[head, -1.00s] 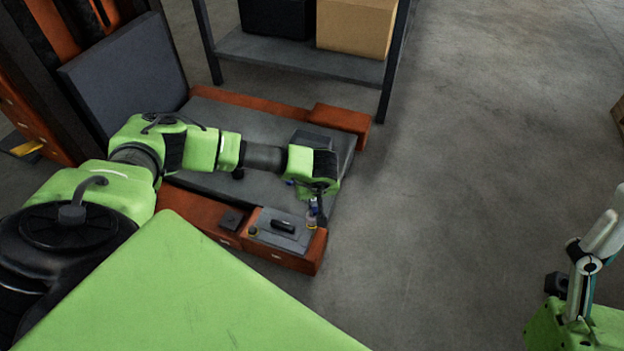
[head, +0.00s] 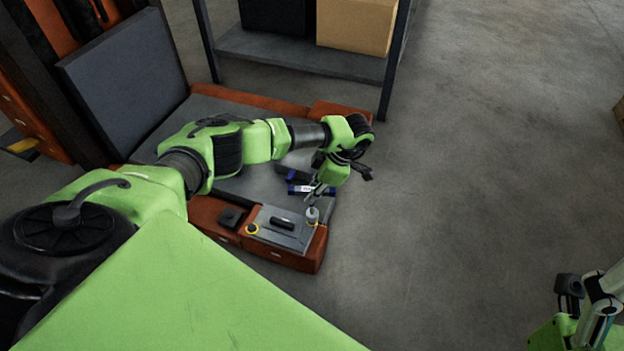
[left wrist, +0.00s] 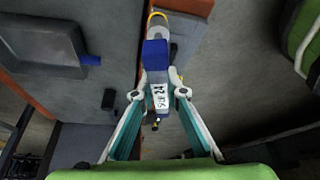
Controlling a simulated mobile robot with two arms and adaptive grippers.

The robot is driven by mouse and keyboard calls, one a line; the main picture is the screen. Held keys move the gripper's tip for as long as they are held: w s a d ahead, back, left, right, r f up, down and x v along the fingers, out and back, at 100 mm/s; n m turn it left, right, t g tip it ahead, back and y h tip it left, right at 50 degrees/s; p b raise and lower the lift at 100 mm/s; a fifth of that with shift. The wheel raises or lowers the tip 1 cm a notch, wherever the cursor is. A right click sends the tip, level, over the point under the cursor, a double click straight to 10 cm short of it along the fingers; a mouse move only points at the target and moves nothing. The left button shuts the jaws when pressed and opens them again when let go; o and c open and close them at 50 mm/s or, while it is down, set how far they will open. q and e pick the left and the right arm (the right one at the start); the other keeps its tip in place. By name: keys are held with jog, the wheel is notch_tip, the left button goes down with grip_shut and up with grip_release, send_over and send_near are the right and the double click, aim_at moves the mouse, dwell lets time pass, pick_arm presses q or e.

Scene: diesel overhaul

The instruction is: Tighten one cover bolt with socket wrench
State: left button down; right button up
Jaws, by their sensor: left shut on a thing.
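The socket wrench (left wrist: 158,92), with a blue part and a white label, lies between the fingers of my left gripper (left wrist: 158,94). My left gripper is shut on it, and the gripper also shows in the head view (head: 318,187). A grey cylindrical end (head: 312,215) stands at the right side of the grey cover plate (head: 290,240), at a yellow ring (left wrist: 157,15). I cannot tell whether it is seated on a bolt. Another yellow ring (head: 252,229) is at the plate's left. My right gripper (head: 600,290) is partly in view at the lower right; its opening is unclear.
The cover plate has a black handle (head: 282,223) and sits on an orange frame (head: 290,258). A small dark block (head: 231,217) is to its left. A shelf (head: 300,58) with a black box and a cardboard box (head: 354,25) stands behind.

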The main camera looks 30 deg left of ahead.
pick_arm(q)
jog(key=shift+n+g, duration=0.5)
jog(key=shift+n, duration=0.8)
jog(key=shift+h, duration=0.3)
